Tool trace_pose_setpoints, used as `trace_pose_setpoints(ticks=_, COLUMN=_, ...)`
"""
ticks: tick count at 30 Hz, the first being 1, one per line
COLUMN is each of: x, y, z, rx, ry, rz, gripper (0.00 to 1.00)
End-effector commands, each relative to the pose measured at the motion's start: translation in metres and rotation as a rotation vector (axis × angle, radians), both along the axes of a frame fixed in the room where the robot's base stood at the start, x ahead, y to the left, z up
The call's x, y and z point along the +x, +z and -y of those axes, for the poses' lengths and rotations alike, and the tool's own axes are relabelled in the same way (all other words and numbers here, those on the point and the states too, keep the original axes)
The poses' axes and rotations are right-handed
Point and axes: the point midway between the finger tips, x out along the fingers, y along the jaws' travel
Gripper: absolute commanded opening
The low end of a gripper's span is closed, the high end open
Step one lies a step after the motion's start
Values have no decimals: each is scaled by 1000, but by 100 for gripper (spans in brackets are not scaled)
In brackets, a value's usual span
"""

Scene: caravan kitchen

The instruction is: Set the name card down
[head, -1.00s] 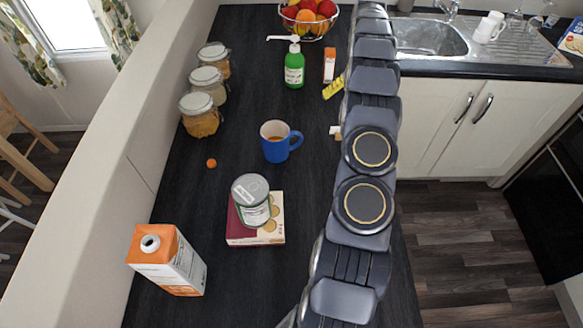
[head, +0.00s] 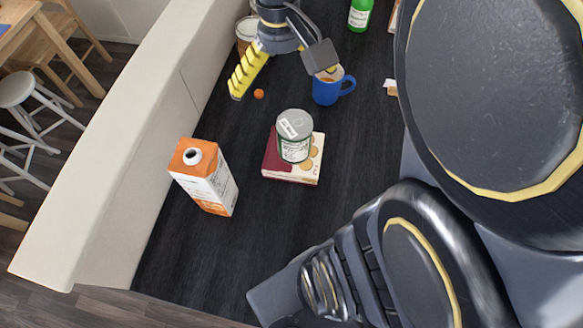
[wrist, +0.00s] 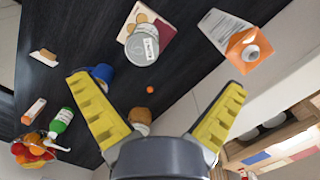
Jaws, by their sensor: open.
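A small white and tan folded piece, which looks like the name card (head: 390,87), stands on the dark counter to the right of the blue mug in the head view. It also shows at the left of the wrist view (wrist: 43,58). My gripper (head: 282,84) is open, with its yellow-padded fingers spread wide above the counter near the mug and jars. In the wrist view nothing sits between the fingers (wrist: 158,88). The card is well apart from the gripper.
The blue mug (head: 325,90) is close to my gripper. A small orange ball (head: 259,94), a can (head: 295,140) on a box (head: 283,172), and a carton (head: 205,180) stand nearer. A green bottle (wrist: 62,120) and a fruit bowl (wrist: 32,155) are farther off.

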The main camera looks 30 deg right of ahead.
Motion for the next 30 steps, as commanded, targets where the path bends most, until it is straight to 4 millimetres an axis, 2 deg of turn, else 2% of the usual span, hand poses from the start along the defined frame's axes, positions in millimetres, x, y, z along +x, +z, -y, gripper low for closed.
trace_pose_setpoints(ticks=1, x=-21, y=2, z=-18, rx=2, ry=44, rz=-1, gripper=100)
trace_pose_setpoints(ticks=3, x=-48, y=0, z=-36, rx=6, ry=91, rz=-8, gripper=100)
trace_pose_setpoints(ticks=6, x=-83, y=-3, z=-53, rx=2, ry=148, rz=-10, gripper=100)
trace_pose_setpoints(ticks=9, x=-107, y=-9, z=-61, rx=-2, ry=189, rz=-14, gripper=100)
trace_pose_setpoints(ticks=12, x=-121, y=-13, z=-65, rx=-1, ry=212, rz=-19, gripper=100)
trace_pose_setpoints(ticks=17, x=-127, y=-14, z=-67, rx=0, ry=220, rz=-18, gripper=100)
trace_pose_setpoints(ticks=30, x=-126, y=-14, z=-67, rx=1, ry=218, rz=-17, gripper=100)
